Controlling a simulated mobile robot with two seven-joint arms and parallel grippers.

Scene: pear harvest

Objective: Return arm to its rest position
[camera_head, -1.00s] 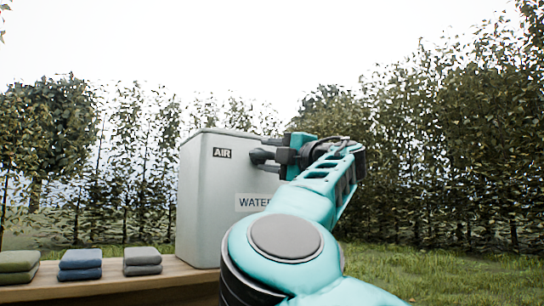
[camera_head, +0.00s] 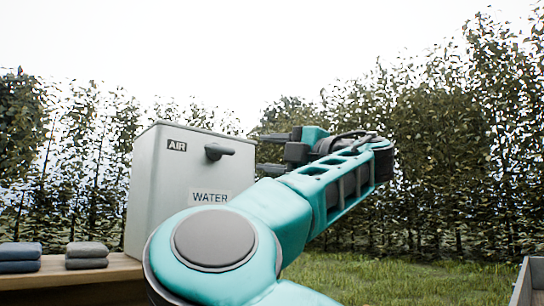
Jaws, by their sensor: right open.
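My right arm, teal and grey, reaches up from the bottom middle of the head view. Its gripper (camera_head: 272,152) points left, with two dark fingers spread apart and nothing between them. It is to the right of a grey-white dispenser box (camera_head: 150,190), apart from it in the picture. The box carries an "AIR" label (camera_head: 177,146), a "WATER" label (camera_head: 209,197) and a dark lever handle (camera_head: 219,151). My arm covers the box's lower right part. My left gripper is not in view.
The box stands on a wooden table (camera_head: 100,276). Folded blue cloths (camera_head: 19,258) and grey cloths (camera_head: 86,256) lie on it at left. Part of a grey crate (camera_head: 535,284) shows at the lower right. Grass (camera_head: 420,275) and a leafy hedge (camera_head: 440,150) lie behind.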

